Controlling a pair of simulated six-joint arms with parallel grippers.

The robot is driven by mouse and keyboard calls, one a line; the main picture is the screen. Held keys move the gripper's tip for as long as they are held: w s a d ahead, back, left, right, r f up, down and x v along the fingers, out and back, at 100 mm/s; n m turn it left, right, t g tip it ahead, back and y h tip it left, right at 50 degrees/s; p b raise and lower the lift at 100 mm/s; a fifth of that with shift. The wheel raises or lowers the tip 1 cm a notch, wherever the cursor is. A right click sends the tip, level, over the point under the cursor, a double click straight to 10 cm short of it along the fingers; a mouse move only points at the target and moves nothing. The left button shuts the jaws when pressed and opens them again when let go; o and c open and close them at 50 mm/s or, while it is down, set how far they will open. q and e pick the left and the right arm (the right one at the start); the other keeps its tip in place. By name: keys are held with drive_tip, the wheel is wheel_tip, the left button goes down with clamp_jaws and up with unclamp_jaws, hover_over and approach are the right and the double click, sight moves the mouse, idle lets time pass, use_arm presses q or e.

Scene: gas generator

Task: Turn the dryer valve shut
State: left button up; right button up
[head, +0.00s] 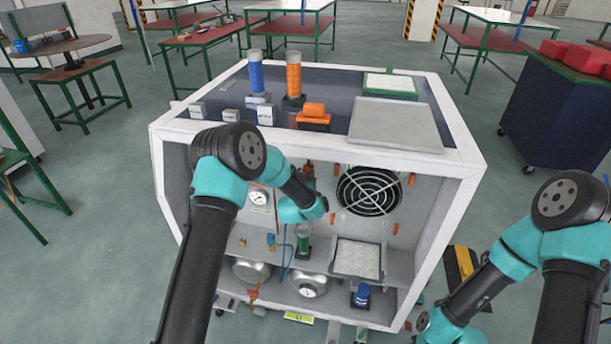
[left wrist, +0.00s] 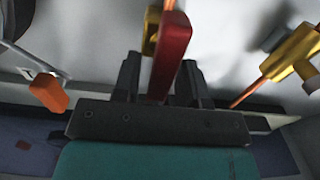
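The dryer valve's red lever handle (left wrist: 172,52) stands between the two fingers of my left gripper (left wrist: 160,80) in the left wrist view. The fingers are apart on either side of it, with narrow gaps visible. A brass fitting (left wrist: 151,28) shows just behind the handle. In the head view my left arm reaches into the front of the white-framed generator cabinet (head: 460,168), and its wrist hides most of the gripper and the valve. My right arm is bent at the lower right, and its gripper is not in view.
A black fan (head: 369,191) is right of the left wrist, and a gauge (head: 258,197) is left of it. Below are a shelf with a white block (head: 358,259) and round tanks (head: 309,286). Another brass fitting (left wrist: 290,52) and an orange piece (left wrist: 48,93) flank the gripper.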

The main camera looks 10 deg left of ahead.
use_arm(q)
clamp_jaws()
drive_tip(key=shift+n, duration=0.5)
drive_tip(key=n, duration=0.3)
drive_tip(key=shift+a+f+n, duration=0.1)
drive_tip(key=shift+a+n, duration=0.2)
drive_tip(key=shift+a, duration=0.05)
drive_tip(key=n, duration=0.4)
drive_tip(key=f+n, duration=0.1)
drive_tip(key=n, duration=0.4)
drive_tip(key=a+n, duration=0.1)
drive_tip(key=n, duration=0.3)
drive_tip(key=shift+a+f, duration=0.1)
drive_tip(key=shift+f, duration=0.25)
drive_tip(key=shift+n, duration=0.3)
